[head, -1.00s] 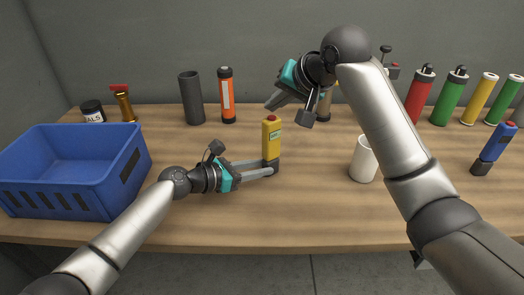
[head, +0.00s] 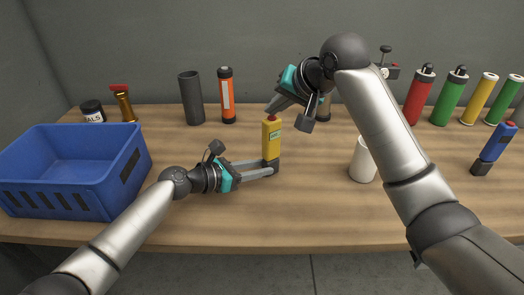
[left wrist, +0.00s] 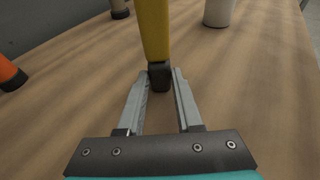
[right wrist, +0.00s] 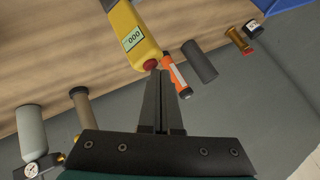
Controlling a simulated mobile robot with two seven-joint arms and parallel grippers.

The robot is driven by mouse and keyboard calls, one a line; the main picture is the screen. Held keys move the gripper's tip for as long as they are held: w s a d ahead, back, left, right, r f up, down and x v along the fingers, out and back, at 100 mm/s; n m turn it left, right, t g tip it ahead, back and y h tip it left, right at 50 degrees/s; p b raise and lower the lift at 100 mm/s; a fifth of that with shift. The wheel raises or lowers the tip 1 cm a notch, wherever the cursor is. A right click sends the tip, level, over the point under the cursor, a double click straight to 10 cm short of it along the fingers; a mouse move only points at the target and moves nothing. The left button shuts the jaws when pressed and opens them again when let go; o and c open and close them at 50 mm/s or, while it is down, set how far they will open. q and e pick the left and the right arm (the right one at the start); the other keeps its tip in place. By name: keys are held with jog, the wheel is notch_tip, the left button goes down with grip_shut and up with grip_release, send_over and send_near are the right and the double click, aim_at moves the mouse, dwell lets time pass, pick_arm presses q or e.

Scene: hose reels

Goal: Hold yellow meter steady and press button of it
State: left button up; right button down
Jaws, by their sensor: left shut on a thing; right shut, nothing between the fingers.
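The yellow meter (head: 271,138) stands upright on the table, with a dark base and a small display. My left gripper (head: 275,168) is shut on its dark base, one finger on each side; the left wrist view shows this grip on the meter (left wrist: 154,32). My right gripper (head: 270,111) is shut and empty, its tips right at the meter's top. In the right wrist view the meter (right wrist: 127,38) shows its red button (right wrist: 150,64) close beside the right fingertips (right wrist: 160,73). I cannot tell whether they touch.
A blue crate (head: 75,190) stands at the left and a white cup (head: 362,160) to the right of the meter. A dark grey cylinder (head: 191,98) and an orange one (head: 227,95) stand behind. A blue device (head: 493,148) is at far right. The table front is clear.

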aim_at(274, 121)
pick_arm(q)
jog(key=shift+f, duration=0.1)
pick_arm(e)
jog(key=shift+f, duration=0.15)
jog(key=shift+r, duration=0.6)
pick_arm(q)
jog(key=o, duration=1.1)
jog(key=shift+c, duration=0.2)
pick_arm(e)
notch_tip(274, 121, up, 6)
pick_arm(q)
jog(key=shift+a, duration=0.1)
